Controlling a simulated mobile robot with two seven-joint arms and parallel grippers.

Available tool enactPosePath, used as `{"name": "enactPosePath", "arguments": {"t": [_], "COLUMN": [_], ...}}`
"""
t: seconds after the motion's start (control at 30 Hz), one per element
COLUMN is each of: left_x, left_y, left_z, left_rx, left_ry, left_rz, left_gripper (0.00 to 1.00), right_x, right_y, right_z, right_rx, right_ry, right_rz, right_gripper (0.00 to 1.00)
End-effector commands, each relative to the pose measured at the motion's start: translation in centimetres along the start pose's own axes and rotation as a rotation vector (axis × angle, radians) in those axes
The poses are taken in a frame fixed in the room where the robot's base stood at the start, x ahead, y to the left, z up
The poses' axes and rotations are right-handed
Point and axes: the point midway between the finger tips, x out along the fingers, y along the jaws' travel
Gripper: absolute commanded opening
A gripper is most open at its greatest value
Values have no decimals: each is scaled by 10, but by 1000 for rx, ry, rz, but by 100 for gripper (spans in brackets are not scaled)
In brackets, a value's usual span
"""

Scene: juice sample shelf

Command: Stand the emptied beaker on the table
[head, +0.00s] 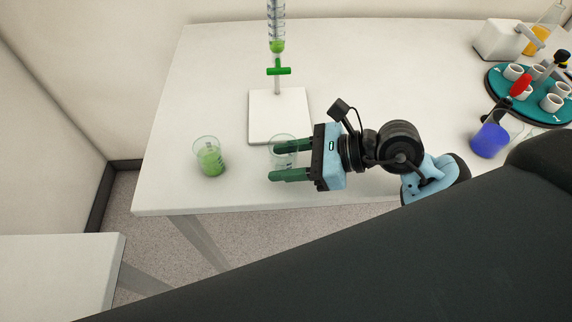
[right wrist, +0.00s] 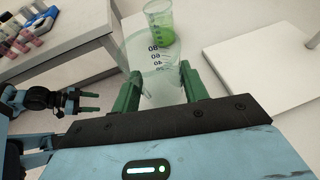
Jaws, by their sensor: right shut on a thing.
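The emptied beaker (head: 284,143) is clear and looks empty. It is between the green fingers of my right gripper (head: 288,160), which is shut on it near the table's front edge. In the right wrist view the beaker (right wrist: 152,62) shows its printed marks, with a finger of the right gripper (right wrist: 158,88) on each side. I cannot tell whether its base touches the table (head: 225,90). My left gripper (right wrist: 88,103) shows at the left of the right wrist view, fingers apart and empty.
A beaker of green liquid (head: 209,160) stands left of the held beaker. A burette (head: 277,20) stands over a white base (head: 270,118) just behind. A teal round rack (head: 530,108) and a blue-filled beaker (head: 489,139) are at the right.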

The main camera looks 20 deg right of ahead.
Motion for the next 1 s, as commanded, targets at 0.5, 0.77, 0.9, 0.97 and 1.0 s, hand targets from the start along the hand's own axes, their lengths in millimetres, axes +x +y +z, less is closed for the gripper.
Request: {"name": "enactPosePath", "arguments": {"t": [0.5,0.77,0.9,0.97,1.0], "left_x": [0,0,-1,-1,-1], "left_y": [0,0,0,0,0], "left_z": [9,8,7,7,7], "left_rx": [0,0,0,0,0], "left_ry": [-17,-16,-13,-13,-13], "left_rz": [0,1,1,1,1], "left_gripper": [62,62,62,62,62], "right_x": [16,16,17,17,17], "right_y": [-8,-8,-8,-8,-8], "right_z": [-33,-35,-35,-35,-35], "right_rx": [0,0,0,-1,0], "right_ry": [-1,0,0,0,0], "right_rz": [0,0,0,0,0], "right_gripper": [20,20,54,62,66]}}
